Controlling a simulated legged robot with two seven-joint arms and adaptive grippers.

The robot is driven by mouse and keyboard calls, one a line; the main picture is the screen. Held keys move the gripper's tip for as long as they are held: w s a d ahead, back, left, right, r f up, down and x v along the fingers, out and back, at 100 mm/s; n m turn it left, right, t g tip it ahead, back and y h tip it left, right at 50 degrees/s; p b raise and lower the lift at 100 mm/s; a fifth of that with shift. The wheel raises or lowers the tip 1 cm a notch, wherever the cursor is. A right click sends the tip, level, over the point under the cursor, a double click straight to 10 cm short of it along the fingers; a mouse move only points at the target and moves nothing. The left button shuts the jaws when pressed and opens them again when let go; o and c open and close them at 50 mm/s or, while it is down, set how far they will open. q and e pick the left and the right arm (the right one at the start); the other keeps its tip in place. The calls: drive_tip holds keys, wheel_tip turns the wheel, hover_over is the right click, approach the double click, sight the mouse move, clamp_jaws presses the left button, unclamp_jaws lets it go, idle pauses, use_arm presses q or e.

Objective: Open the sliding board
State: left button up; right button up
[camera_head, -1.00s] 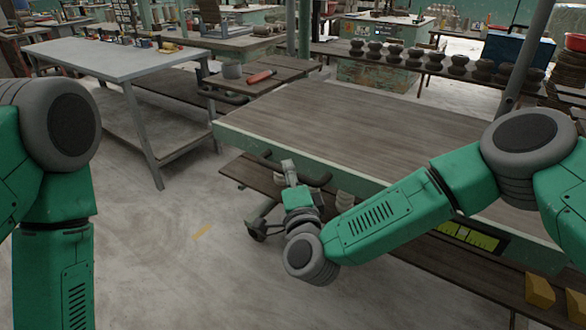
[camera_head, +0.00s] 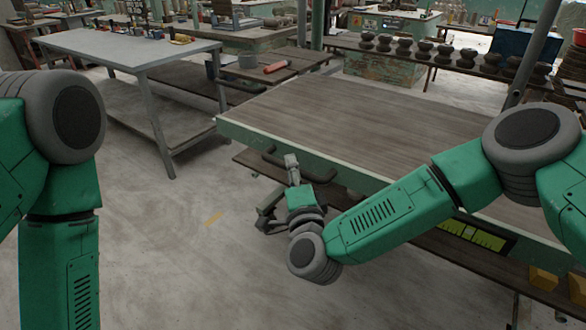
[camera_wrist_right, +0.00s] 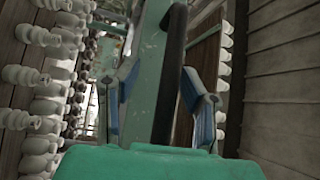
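The sliding board is the wide brown wooden tabletop (camera_head: 370,120) with a pale green front edge. A dark bar handle (camera_head: 318,170) sits on that edge near its left end. My right gripper (camera_head: 281,190) is at the handle, partly hidden by its own wrist. In the right wrist view, my right gripper (camera_wrist_right: 157,97) has its two fingers apart. The dark handle (camera_wrist_right: 173,65) runs between them, closer to the right finger, with a gap visible on both sides. My left arm hangs at the left edge; its gripper is out of view.
A grey metal table (camera_head: 120,48) stands at the back left. A shelf with several dark pots (camera_head: 445,52) stands behind the board. A lower wooden shelf (camera_head: 410,232) runs under the board. The concrete floor (camera_head: 150,240) on the left is clear.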

drive_tip(key=shift+s+a+r, duration=0.1)
drive_tip(key=shift+r, duration=0.15)
drive_tip(key=v, duration=1.1)
drive_tip(key=shift+s+f, duration=0.25)
drive_tip(key=shift+s, duration=0.1)
drive_tip(key=s+d+f+n+g+y, duration=0.1)
drive_tip(key=s+d+f+n+g, duration=0.2)
drive_tip(key=s+f+n+g, duration=0.5)
drive_tip(key=s+d+f+n+g+y, duration=0.1)
drive_tip(key=s+d+f+n+g, duration=0.3)
drive_tip(key=f, duration=0.7)
drive_tip(key=s+d+f+n+g+h, duration=0.1)
drive_tip(key=s+d+f+g+h, duration=0.1)
drive_tip(key=s+d, duration=0.5)
drive_tip(key=s+d+f+n+g+h, duration=0.2)
drive_tip(key=s+d, duration=0.6)
drive_tip(key=d, duration=0.4)
drive_tip(key=g+h, duration=0.1)
drive_tip(key=g, duration=0.1)
drive_tip(key=shift+s+f+g, duration=0.2)
drive_tip(key=shift+f+g, duration=0.05)
drive_tip(key=shift+g, duration=0.05)
